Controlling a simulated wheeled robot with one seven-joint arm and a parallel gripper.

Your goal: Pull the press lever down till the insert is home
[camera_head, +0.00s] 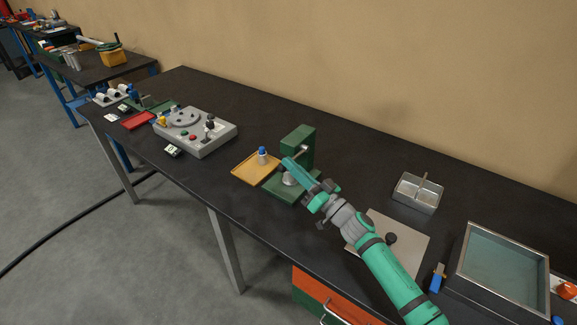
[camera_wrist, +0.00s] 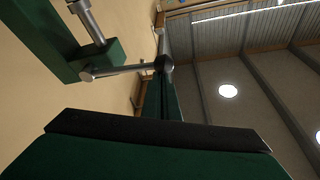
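The green press (camera_head: 301,145) stands on the bench, with a pale metal piece (camera_head: 289,180) low on its base. I cannot tell whether that piece holds the insert. A short pale rod at the press head (camera_head: 303,149) looks like part of the lever. In the wrist view the press's green arm (camera_wrist: 50,35) carries a steel shaft, and the lever rod (camera_wrist: 118,71) runs sideways to a dark end. My gripper (camera_head: 290,164) is in front of the press, close to the lever. Its fingers overlap in the head view, so their opening and any contact are unclear.
An ochre tray (camera_head: 246,174) with a blue-topped part (camera_head: 262,155) lies left of the press. A grey control box (camera_head: 211,143) is further left.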

